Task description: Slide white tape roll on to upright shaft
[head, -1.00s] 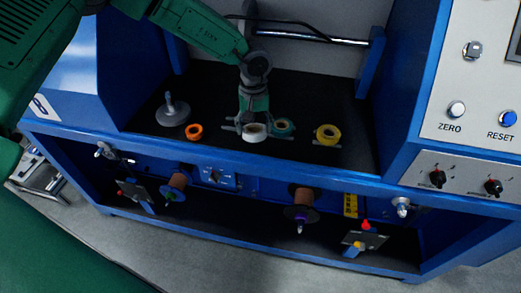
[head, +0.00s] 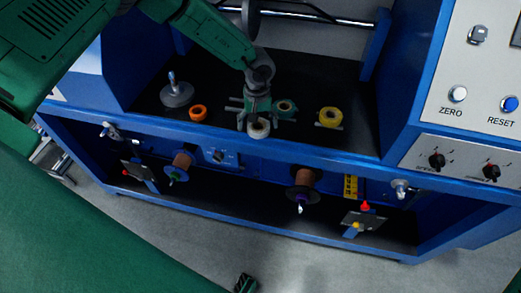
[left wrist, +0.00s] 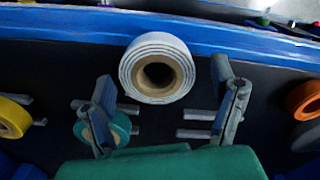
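The white tape roll (head: 259,130) stands near the front edge of the black shelf. In the left wrist view the roll (left wrist: 128,72) shows its brown core and open hole. My left gripper (head: 256,119) is above and around it; in the left wrist view its two fingers (left wrist: 165,82) are apart, with a visible gap on either side of the roll. The upright shaft (head: 172,80) rises from a grey round base at the shelf's left and is bare. A dark green piece at the bottom of the head view seems to be my right gripper (head: 245,283); its fingers are unclear.
An orange roll (head: 198,113) lies between shaft and gripper. A teal roll (head: 286,108) sits close to the right of the gripper, and a yellow roll (head: 330,117) farther right. A blue front rail (head: 330,157) and side walls bound the shelf.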

